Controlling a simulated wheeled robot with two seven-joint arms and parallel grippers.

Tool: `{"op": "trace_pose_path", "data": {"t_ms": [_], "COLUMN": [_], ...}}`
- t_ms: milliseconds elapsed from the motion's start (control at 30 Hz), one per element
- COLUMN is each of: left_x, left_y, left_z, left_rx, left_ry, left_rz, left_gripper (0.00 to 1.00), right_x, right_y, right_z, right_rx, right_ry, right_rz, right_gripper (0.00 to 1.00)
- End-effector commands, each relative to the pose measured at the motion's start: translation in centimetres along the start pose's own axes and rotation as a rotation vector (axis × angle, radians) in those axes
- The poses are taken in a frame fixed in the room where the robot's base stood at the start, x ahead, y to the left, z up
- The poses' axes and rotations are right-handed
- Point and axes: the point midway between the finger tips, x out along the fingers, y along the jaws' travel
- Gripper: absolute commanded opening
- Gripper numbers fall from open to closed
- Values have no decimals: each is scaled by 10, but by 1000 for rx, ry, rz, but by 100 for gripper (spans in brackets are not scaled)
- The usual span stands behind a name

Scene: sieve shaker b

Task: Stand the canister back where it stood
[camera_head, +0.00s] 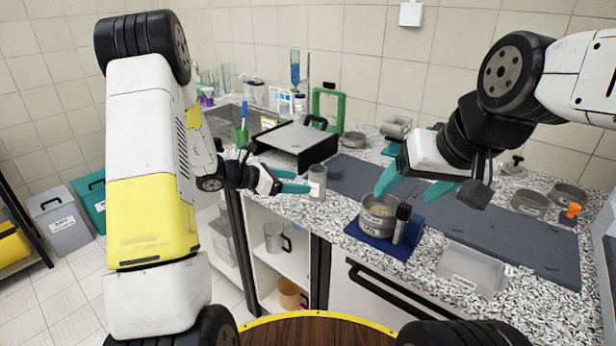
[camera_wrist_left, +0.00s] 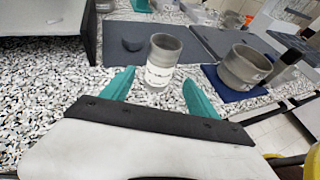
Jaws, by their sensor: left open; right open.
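The canister (camera_head: 317,184) is a small grey cylinder with a white label, standing upright on the speckled counter in the head view. In the left wrist view the canister (camera_wrist_left: 161,66) stands just beyond and between the fingertips. My left gripper (camera_head: 299,182) is open, its teal fingers pointing at the canister from the left. The fingers also show in the left wrist view (camera_wrist_left: 158,88), apart, with nothing held. My right gripper (camera_head: 414,184) is open and empty above the counter, near the round sieve pan (camera_head: 379,214).
The sieve pan sits on a blue base (camera_head: 374,242) right of the canister. A clear tray (camera_head: 471,268) lies at the front right. A black-and-grey box (camera_head: 296,143) stands behind left. Grey mats (camera_head: 352,176) cover part of the counter. A green frame (camera_head: 329,106) stands at the back.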

Motion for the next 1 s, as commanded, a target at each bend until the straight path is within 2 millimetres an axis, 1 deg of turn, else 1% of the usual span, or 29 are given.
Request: {"op": "trace_pose_path", "data": {"t_ms": [67,167,267,300,333,367,400,467,500,567,600,667,700,833,900,1000], "left_x": [-6,-15,-32,-41,-49,-57,-69,-87,-99,-118,-131,-151,-164,-206,-226,-249], "left_y": [-2,-17,-49,-65,-78,-90,-108,-131,-146,-166,-177,-193,-201,-221,-226,-228], "left_z": [4,22,51,64,72,79,87,96,100,104,105,105,104,99,96,93], "left_rx": [15,99,277,372,446,524,629,786,891,1050,1157,1317,1422,1754,1906,2076], "left_ry": [1,12,42,58,73,89,111,147,174,216,247,297,333,468,544,641], "left_rz": [-5,-42,-114,-150,-178,-204,-242,-291,-323,-367,-394,-432,-456,-523,-550,-579], "left_gripper": [69,69,69,69,69,69,69,69,69,69,69,69,69,69,69,69], "right_x": [0,0,0,0,0,0,0,0,0,0,0,0,0,0,0,0], "right_y": [0,0,0,0,0,0,0,0,0,0,0,0,0,0,0,0], "right_z": [0,0,0,0,0,0,0,0,0,0,0,0,0,0,0,0], "right_rx": [0,0,0,0,0,0,0,0,0,0,0,0,0,0,0,0], "right_ry": [0,0,0,0,0,0,0,0,0,0,0,0,0,0,0,0], "right_rz": [0,0,0,0,0,0,0,0,0,0,0,0,0,0,0,0], "right_gripper": [72,72,72,72,72,72,72,72,72,72,72,72,72,72,72,72]}}
